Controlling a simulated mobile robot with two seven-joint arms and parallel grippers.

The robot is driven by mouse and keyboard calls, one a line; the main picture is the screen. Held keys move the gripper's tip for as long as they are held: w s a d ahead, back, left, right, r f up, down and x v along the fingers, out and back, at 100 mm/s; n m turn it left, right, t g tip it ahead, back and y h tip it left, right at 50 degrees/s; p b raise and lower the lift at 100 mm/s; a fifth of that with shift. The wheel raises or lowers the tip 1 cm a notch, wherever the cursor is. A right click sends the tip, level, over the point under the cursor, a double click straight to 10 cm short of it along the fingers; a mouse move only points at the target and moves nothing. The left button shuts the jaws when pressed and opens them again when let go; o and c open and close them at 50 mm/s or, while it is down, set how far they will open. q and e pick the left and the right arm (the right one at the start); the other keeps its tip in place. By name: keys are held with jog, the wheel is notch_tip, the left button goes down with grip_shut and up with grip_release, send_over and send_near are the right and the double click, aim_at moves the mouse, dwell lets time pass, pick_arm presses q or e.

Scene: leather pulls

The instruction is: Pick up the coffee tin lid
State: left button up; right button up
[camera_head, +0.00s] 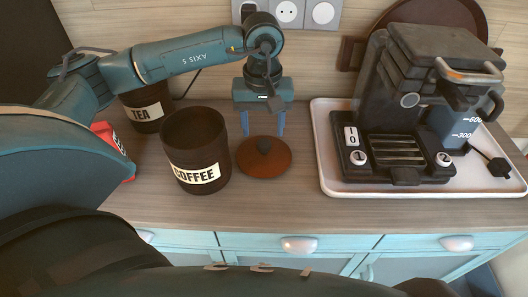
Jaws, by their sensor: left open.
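My left gripper (263,130) comes down from above and points at the lid. The exact gap between fingertips and knob is hard to tell. My right gripper is not in view.
A dark tea tin (145,110) stands behind my left arm, near a red object (112,149). A coffee machine (410,105) stands on a white tray (335,180) at the right. Sockets (289,13) are on the wall. The counter in front of the lid is clear.

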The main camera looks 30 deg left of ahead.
aim_at(264, 142)
pick_arm(q)
jog(key=shift+d+f, duration=0.15)
jog(key=shift+f, duration=1.75)
jog(key=shift+c, duration=0.5)
grip_shut()
